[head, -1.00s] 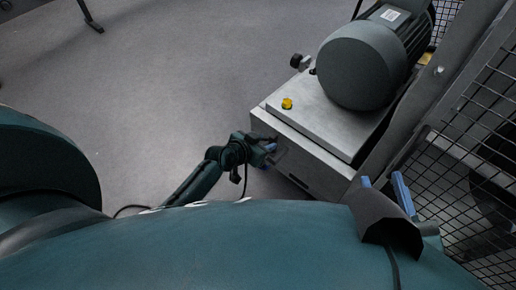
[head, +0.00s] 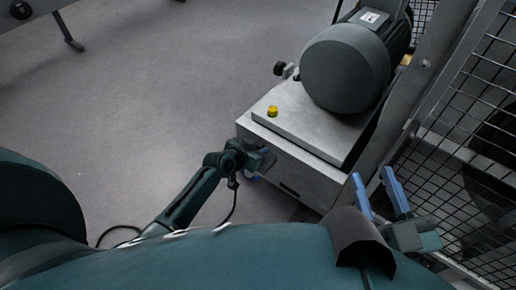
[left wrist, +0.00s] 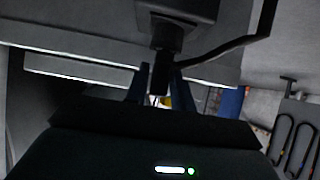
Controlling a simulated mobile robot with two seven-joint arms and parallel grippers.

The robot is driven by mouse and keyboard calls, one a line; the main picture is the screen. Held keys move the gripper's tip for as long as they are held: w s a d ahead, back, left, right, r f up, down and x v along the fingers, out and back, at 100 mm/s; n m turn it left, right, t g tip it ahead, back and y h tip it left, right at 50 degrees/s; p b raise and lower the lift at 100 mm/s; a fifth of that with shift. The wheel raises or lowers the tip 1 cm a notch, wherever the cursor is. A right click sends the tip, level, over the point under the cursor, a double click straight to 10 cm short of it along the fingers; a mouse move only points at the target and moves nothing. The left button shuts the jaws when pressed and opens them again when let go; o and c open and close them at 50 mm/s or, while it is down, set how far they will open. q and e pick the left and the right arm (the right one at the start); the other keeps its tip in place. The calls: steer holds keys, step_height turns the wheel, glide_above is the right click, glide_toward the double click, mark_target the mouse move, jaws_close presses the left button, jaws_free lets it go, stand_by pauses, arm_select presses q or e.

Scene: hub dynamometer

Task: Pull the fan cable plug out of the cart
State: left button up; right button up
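The grey cart (head: 290,155) stands right of centre in the head view. My left gripper (head: 262,165) is at its near side, low by the left corner. In the left wrist view, the fingers of my left gripper (left wrist: 161,85) stand close on both sides of a dark upright plug (left wrist: 161,72), with little gap beside it. The plug is in line with a dark block above it, and a black cable (left wrist: 225,46) runs off to the upper right. The plug is hidden in the head view. My right gripper (head: 378,190) is open and empty, right of the cart's near end.
A dark motor (head: 345,70) and a yellow button (head: 272,111) are on top of the cart. A wire mesh fence (head: 460,150) bounds the right side, close to my right gripper. The floor (head: 150,100) left of the cart is clear.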

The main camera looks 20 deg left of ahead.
mark_target(258, 146)
arm_select(q)
jaws_close()
steer(key=shift+r+p, duration=0.65)
steer(key=shift+p, duration=0.05)
stand_by(0.5)
steer(key=shift+r+p, duration=2.15)
